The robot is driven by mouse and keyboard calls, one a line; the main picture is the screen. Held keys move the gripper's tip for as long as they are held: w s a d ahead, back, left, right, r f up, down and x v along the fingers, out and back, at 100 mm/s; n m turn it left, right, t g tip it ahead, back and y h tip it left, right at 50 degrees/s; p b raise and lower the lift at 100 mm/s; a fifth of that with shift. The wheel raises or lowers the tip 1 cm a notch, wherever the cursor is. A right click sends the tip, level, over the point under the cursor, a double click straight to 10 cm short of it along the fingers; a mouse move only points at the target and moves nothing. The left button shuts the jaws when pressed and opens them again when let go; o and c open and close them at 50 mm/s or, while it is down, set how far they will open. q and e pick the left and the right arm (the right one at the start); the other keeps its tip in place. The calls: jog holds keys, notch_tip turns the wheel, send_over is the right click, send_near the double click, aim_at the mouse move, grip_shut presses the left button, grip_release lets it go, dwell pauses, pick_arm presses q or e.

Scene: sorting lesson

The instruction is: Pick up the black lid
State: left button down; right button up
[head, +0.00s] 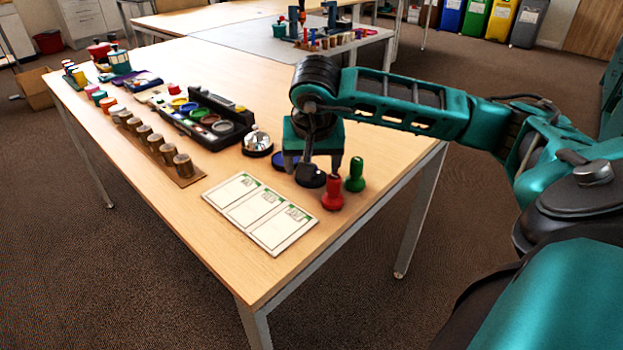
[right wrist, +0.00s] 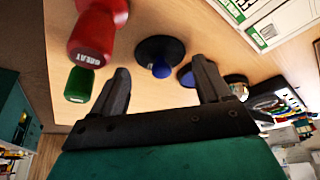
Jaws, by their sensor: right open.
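The black lid (head: 309,178) lies near the table's right edge, a round dark disc partly hidden behind my gripper. In the right wrist view the black lid (right wrist: 149,48) shows a small blue knob on its middle. My right gripper (head: 313,168) is open and empty, pointing down over the lid. In the right wrist view the lid appears between and beyond the two fingertips of my right gripper (right wrist: 160,72); I see no contact. My left gripper is not in view.
A red stamp (head: 333,194) and a green stamp (head: 355,176) stand close to the right of the lid. A blue disc (head: 281,159) lies just behind it, and a white card sheet (head: 261,212) in front. A black tray (head: 205,120) of colored pots stands left.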

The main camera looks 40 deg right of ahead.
jog(key=shift+x, duration=0.9)
jog(key=shift+a, duration=0.1)
jog(key=shift+c, duration=0.2)
grip_shut()
